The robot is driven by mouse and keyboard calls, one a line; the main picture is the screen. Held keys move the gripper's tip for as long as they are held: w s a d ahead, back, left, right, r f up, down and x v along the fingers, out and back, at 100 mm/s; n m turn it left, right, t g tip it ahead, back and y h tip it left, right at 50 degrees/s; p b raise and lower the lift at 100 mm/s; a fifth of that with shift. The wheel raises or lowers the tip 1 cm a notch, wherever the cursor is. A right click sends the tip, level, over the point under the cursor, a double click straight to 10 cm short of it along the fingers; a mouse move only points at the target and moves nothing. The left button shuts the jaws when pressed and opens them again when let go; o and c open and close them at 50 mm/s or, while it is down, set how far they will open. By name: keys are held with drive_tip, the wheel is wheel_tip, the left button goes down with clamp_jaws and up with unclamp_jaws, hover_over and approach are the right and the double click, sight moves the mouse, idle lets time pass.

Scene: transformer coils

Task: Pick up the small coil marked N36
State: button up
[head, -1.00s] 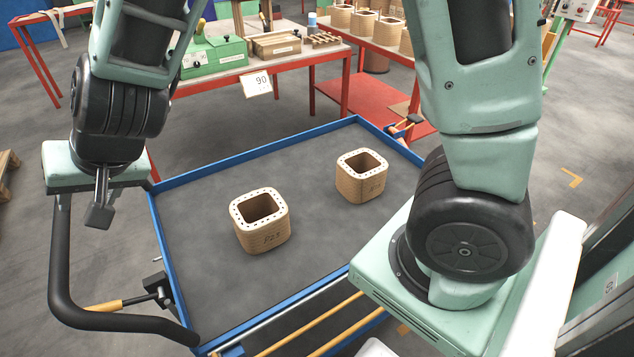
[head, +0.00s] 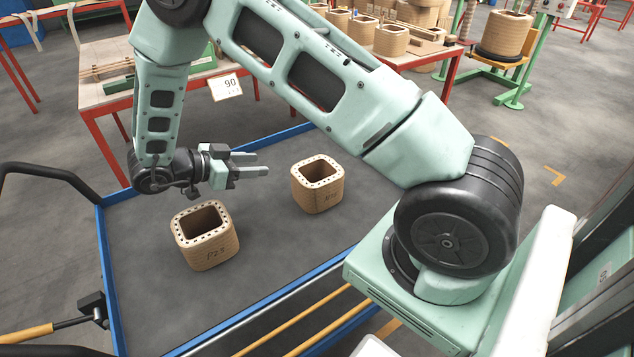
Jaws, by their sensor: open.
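Two small square wooden-looking coils with white, hole-dotted top rims stand upright on the dark cart top. The nearer left coil (head: 208,250) carries a dark mark that looks like P25. The farther right coil (head: 318,197) carries a smaller mark that I cannot read for sure; it may be N36. My gripper (head: 266,165) is open and empty, its two fingers pointing right in the picture. In the picture it is left of the right coil and above the left one, touching neither.
The blue-edged cart (head: 107,270) has bare room around both coils. Behind it stands a red-legged table (head: 112,102) with a sign reading 90 (head: 226,87). Larger coils (head: 391,40) stand on another table at the back.

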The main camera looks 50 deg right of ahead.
approach(307, 160)
drive_tip(key=d+f, duration=0.1)
drive_tip(key=d, duration=0.1)
drive_tip(key=shift+s+p+x, duration=0.2)
drive_tip(key=shift+p+x, duration=0.35)
drive_tip(key=shift+x, duration=0.85)
drive_tip(key=shift+s+p+x, duration=0.2)
drive_tip(key=shift+p+x, duration=0.35)
drive_tip(key=shift+x, duration=0.85)
drive_tip(key=shift+a, duration=0.15)
clamp_jaws()
drive_tip(key=shift+r, duration=0.15)
